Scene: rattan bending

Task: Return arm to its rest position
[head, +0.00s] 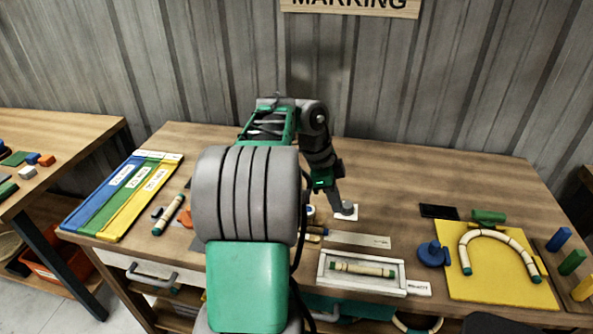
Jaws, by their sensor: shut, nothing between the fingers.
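My arm reaches forward over the wooden table (420,180) and bends down at its far end. My gripper (344,207) is small and dark at the end of the arm, low over a small white square (352,215) at the middle of the table. It is shut with nothing held. Whether it touches the square cannot be told. My own arm links hide part of the table's front middle.
Left are blue, green and yellow strips (120,195) and a rattan piece (168,215). Front middle is a white tray (397,286) with a rattan piece (362,269). Right is a yellow board (500,292) with a bent rattan arch (500,239). The back right tabletop is clear.

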